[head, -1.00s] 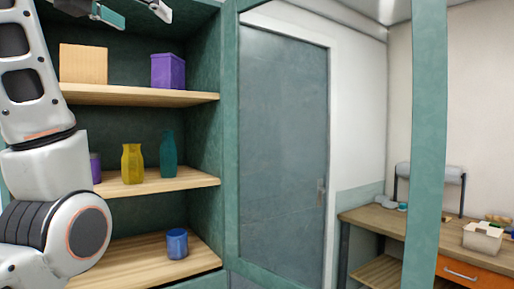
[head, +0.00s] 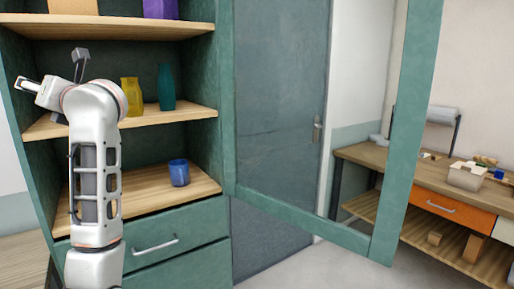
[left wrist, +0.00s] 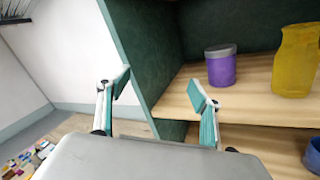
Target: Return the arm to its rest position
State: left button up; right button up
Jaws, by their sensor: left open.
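My left arm rises in front of the shelf cabinet's left part in the head view; its hand is small there and mostly hidden behind the arm. In the left wrist view my left gripper (left wrist: 160,90) is open with nothing between its fingers. The edge of the cabinet's side wall (left wrist: 148,70) shows behind the gap. A purple jar with a grey lid (left wrist: 221,68) stands on the shelf right of the fingers, apart from them. My right gripper is in neither view.
The yellow vase (head: 131,97), teal bottle (head: 166,87) and blue cup (head: 179,172) stand on shelves right of my arm. The open cabinet door (head: 385,200) stands out to the right. A workbench (head: 365,152) is beyond it.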

pick_arm(q)
jog(key=s+d+f+n+t+h, duration=0.2)
jog(key=d+f+n+t+h, duration=0.25)
jog(key=d+f+n, duration=0.6)
jog(key=s+d+f+n+t+h, duration=0.2)
jog(key=d+f+n+t+h, duration=0.3)
jog(key=f+n, duration=0.95)
jog(key=s+d+f+n+t+h, duration=0.1)
jog(key=d+f+n+t+h, duration=0.3)
jog(key=d+f+n+h, duration=0.55)
jog(key=s+d+f+m+g, duration=0.25)
jog(key=s+f+g, duration=0.2)
jog(key=f, duration=0.85)
jog(key=s+d+f+m+g, duration=0.1)
jog(key=s+f+m+g, duration=0.35)
jog(key=f, duration=0.75)
jog(key=s+f+m+g, duration=0.1)
jog(key=s+f+g, duration=0.2)
jog(key=s+f, duration=1.1)
jog(key=shift+s+a+f+m+g, duration=0.25)
jog(key=shift+s+f+m+g, duration=0.1)
jog(key=shift+s, duration=0.65)
jog(key=shift+r, duration=0.1)
jog(key=shift+c, duration=0.5)
